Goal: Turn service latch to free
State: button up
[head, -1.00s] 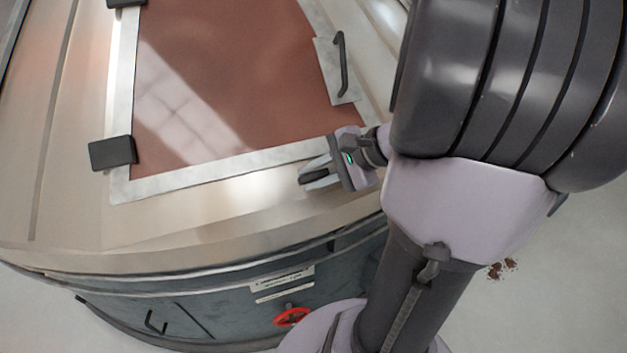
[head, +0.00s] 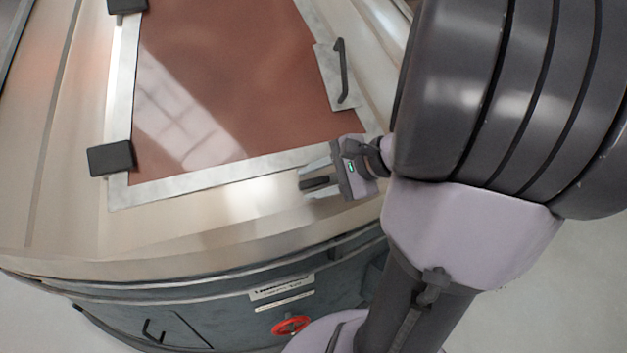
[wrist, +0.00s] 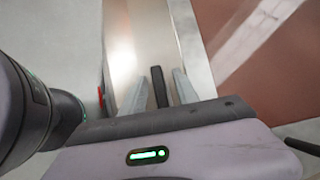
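My gripper (head: 312,182) is at the lower right of the reddish-brown panel, over the pale metal casing. Its two light grey fingers are apart. A short dark bar (wrist: 158,88) lies between them in the wrist view, with gaps on both sides; it also shows between the fingers in the head view (head: 314,183). It may be the service latch, but no label shows, and I cannot tell whether it joins the casing. A black handle (head: 342,70) on a light plate is at the panel's right edge, apart from my gripper.
The reddish-brown panel (head: 225,80) has a pale frame and black blocks (head: 111,158) on its left edge. Below the casing rim are a red handwheel (head: 290,325), a label plate (head: 281,287) and a small dark handle. Grey floor lies beyond the casing.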

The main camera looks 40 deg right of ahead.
jog(key=p+v, duration=0.6)
jog(key=v, duration=1.1)
jog(key=shift+s, duration=0.25)
